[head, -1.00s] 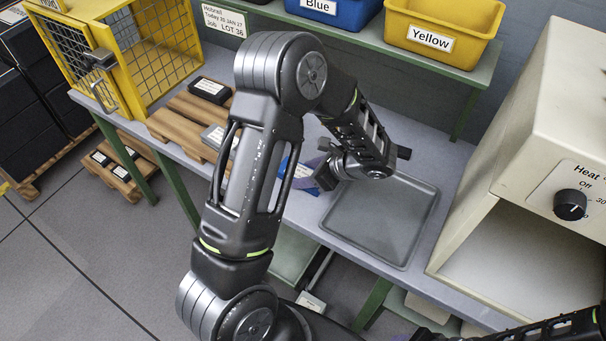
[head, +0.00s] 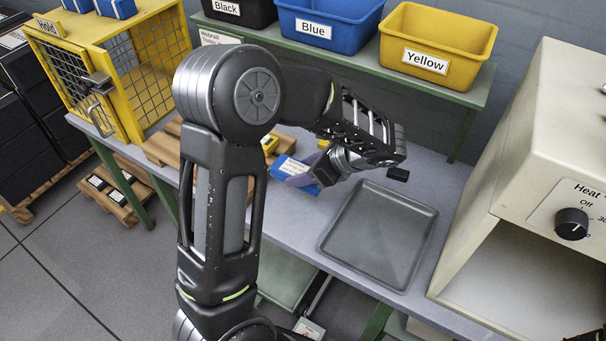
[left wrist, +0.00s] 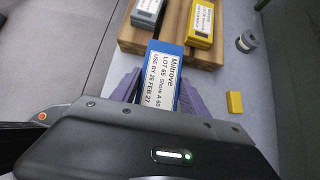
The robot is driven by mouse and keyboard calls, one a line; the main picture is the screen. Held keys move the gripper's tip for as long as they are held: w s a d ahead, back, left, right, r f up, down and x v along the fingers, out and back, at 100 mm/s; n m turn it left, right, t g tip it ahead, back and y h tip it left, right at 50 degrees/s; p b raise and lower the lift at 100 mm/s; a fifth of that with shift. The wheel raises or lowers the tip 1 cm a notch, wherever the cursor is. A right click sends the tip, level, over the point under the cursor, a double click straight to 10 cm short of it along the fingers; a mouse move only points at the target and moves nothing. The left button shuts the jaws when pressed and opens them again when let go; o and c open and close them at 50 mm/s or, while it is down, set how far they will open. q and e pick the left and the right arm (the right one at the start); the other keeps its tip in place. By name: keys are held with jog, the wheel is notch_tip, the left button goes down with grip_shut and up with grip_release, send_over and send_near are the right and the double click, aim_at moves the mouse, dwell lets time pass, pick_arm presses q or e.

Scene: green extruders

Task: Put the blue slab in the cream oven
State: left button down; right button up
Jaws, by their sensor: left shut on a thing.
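A blue slab (head: 288,170) with a white label shows in the head view, partly hidden by my arm. In the left wrist view the blue slab (left wrist: 163,62) fills the space between the purple fingers, with its label facing the camera. My left gripper (head: 303,178) is shut on it and holds it near the wooden rack, left of the grey tray. The fingers also show in the left wrist view (left wrist: 154,90). The cream oven (head: 545,130) stands at the right, its front open and the visible chamber empty.
A shallow grey tray (head: 348,243) lies empty between the slab and the oven. The wooden rack (left wrist: 205,54) holds a grey slab (left wrist: 147,12) and a yellow slab (left wrist: 201,22). A small yellow block (left wrist: 234,102) lies beside it. A yellow bin (head: 440,40) stands on the shelf behind.

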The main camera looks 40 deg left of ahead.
dwell(0.4)
pick_arm(q)
jog(key=w+d+r+m+t+h, duration=0.2)
jog(key=w+d+m+t+h, duration=0.2)
jog(key=d+m, duration=0.4)
jog(key=w+d+r+m+t+h, duration=0.3)
jog(key=w+d+m+t+h, duration=0.2)
jog(key=w+d+m, duration=0.3)
jog(key=w+m+t, duration=0.1)
jog(key=m, duration=0.2)
jog(key=shift+r, duration=0.15)
